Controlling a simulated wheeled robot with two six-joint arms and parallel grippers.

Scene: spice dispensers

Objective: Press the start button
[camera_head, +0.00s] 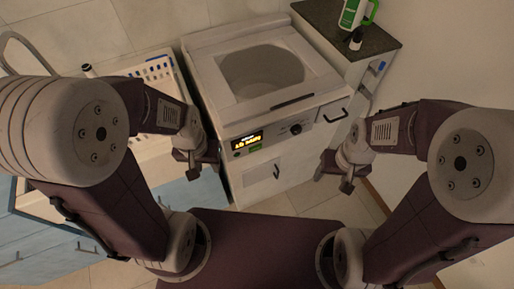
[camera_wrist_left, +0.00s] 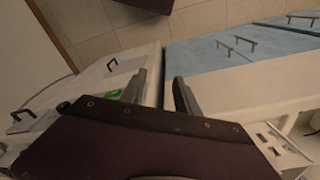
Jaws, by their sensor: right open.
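The start button appears to be the small green button (camera_head: 255,149) on the front panel of the white washing machine (camera_head: 222,105), just below the lit orange display (camera_head: 248,141). The green button also shows in the left wrist view (camera_wrist_left: 114,94), left of my left gripper's fingers. My left gripper (camera_head: 194,166) is left of the machine's front panel, apart from the button. In the left wrist view its two fingers (camera_wrist_left: 160,78) stand apart with nothing between them. My right gripper (camera_head: 335,178) is open and empty, right of the machine's front.
A dark counter (camera_head: 378,40) at the right holds a green-and-white bottle (camera_head: 352,14) and a small dark bottle (camera_head: 356,40). Blue cabinets (camera_head: 190,193) are at the left.

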